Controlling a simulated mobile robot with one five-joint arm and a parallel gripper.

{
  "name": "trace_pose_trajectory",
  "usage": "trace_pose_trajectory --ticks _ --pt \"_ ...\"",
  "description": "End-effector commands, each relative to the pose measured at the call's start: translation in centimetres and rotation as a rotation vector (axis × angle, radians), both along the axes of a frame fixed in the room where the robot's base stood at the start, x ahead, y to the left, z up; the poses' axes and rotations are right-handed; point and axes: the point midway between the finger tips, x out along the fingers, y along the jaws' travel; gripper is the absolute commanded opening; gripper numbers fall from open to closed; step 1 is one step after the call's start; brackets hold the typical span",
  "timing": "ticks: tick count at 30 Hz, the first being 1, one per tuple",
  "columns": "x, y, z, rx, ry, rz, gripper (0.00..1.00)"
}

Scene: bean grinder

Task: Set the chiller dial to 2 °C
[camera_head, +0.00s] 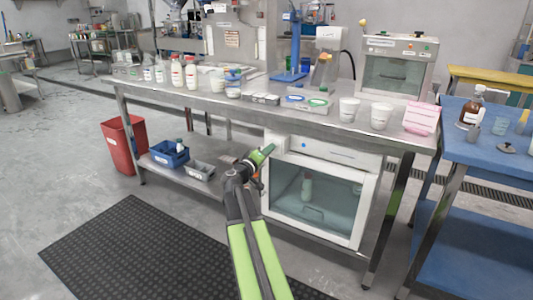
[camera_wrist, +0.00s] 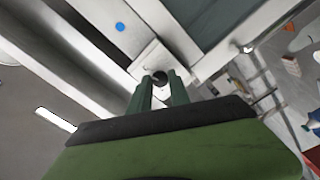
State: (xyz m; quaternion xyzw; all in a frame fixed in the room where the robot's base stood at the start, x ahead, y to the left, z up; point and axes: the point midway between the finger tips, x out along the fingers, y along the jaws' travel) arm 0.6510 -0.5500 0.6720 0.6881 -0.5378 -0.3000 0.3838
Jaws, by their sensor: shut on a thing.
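The chiller (camera_head: 357,160) is a white cabinet with a glass door, under the steel bench. A bottle (camera_head: 307,188) stands inside behind the glass. In the head view my gripper (camera_head: 265,154) reaches the upper left of the chiller's front. In the wrist view the green fingers of my gripper (camera_wrist: 161,87) are closed around the dial (camera_wrist: 159,77), a small dark round knob on a pale plate on the white front. The dial's scale and pointer cannot be read. In the head view the dial is hidden by my gripper.
The steel bench (camera_head: 230,104) above carries bottles, cups and trays. A blue bin (camera_head: 168,155) and a grey tray (camera_head: 199,170) lie on its lower shelf, left of my arm. A red bin (camera_head: 124,145) stands at the left. The floor around the black mat (camera_head: 135,250) is clear.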

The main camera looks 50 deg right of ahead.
Motion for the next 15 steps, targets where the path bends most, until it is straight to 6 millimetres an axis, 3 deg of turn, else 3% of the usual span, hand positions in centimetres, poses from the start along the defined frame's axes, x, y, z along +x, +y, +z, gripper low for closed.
trace_pose_trajectory --ticks 14,15 --pt "-0.40 -0.30 0.08 0.000 -0.010 -0.012 0.00" --pt "-0.39 -0.29 0.08 0.000 -0.010 -0.012 0.28"
